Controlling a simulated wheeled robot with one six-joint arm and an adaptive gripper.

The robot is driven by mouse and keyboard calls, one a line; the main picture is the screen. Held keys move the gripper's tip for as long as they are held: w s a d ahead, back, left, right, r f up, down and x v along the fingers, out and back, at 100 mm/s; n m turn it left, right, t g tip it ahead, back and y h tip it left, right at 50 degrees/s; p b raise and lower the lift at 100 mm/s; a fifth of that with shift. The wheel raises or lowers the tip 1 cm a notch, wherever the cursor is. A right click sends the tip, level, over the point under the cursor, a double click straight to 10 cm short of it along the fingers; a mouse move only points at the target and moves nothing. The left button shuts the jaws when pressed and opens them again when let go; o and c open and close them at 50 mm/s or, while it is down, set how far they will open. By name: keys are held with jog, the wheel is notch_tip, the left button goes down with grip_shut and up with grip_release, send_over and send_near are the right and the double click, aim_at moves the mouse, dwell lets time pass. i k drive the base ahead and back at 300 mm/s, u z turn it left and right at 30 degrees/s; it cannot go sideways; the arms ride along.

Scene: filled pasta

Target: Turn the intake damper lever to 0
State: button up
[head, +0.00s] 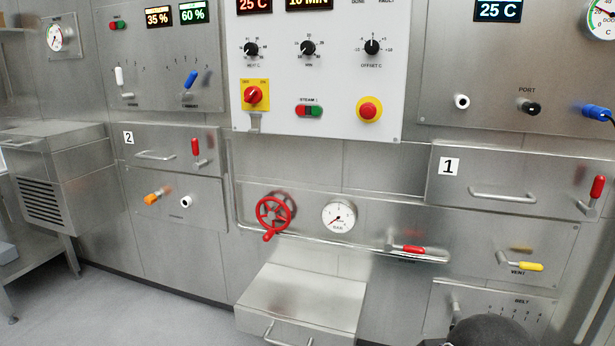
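Two levers with scale marks stand on the upper left panel (145,98). The small labels under both and the scale numbers are too blurred to read, so I cannot tell for certain which is the intake damper lever. A 35 % display (158,17) sits above and right of the white lever, and a 60 % display (193,12) above the blue one. My gripper is not in view; a dark rounded part, probably mine, shows at the bottom right.
A white control panel (385,100) with knobs and a red stop button (369,110) is right of the levers. Below are a red handwheel (275,212), a gauge (339,217) and a protruding steel box (302,295). A steel cabinet (45,175) stands left. Floor is clear at lower left.

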aim_at(122, 97)
jog(key=u, duration=1.25)
jog(key=i, duration=1.1)
